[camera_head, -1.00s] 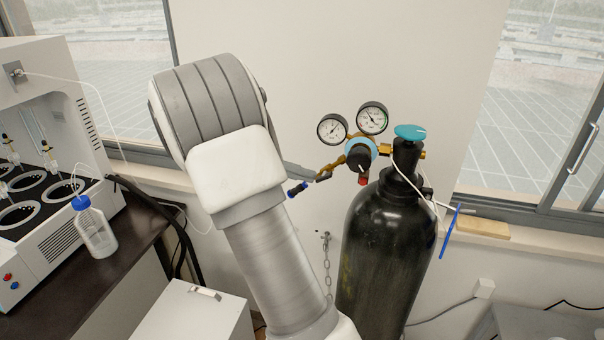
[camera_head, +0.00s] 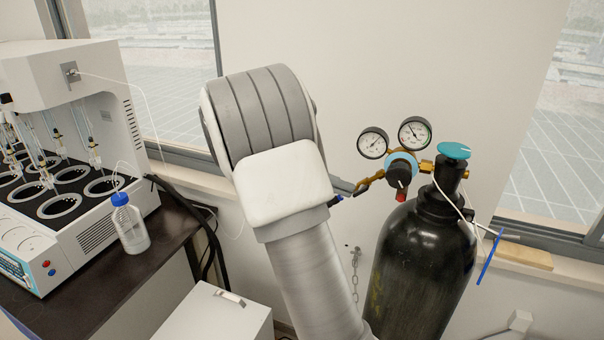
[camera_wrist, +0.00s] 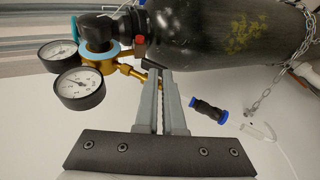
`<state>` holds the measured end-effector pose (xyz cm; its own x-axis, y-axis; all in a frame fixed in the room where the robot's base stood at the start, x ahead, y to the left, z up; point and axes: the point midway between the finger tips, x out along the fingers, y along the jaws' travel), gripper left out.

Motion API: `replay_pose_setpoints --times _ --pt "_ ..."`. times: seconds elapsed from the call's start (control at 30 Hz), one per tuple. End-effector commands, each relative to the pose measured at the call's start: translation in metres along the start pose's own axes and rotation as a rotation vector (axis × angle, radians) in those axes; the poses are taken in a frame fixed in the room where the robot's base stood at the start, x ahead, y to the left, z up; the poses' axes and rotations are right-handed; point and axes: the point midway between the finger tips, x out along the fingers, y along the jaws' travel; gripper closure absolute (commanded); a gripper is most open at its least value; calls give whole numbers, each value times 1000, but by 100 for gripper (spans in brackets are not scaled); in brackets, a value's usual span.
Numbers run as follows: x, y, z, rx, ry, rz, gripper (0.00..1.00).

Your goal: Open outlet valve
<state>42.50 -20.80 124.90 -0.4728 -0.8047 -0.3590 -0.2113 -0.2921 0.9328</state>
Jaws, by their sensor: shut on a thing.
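In the head view my gripper (camera_head: 344,187) reaches the valve from the left, mostly hidden behind my arm. The brass pipe (camera_wrist: 128,70) runs from the fingertips to the regulator. A black and blue hose connector (camera_wrist: 209,110) sits just right of the fingers in the wrist view.
The regulator has two round gauges (camera_head: 414,133) and tops a black gas cylinder (camera_head: 425,262) with a teal knob (camera_head: 453,150). A chain (camera_head: 355,270) hangs by the wall. A white distiller (camera_head: 90,80) and a blue-capped bottle (camera_head: 129,228) stand on the dark bench at left.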

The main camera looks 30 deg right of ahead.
Motion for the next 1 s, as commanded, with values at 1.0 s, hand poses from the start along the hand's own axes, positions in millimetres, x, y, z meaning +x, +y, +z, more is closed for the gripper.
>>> replay_pose_setpoints --times 1.0 --pt "-174 -3 0 -1 16 -3 100"
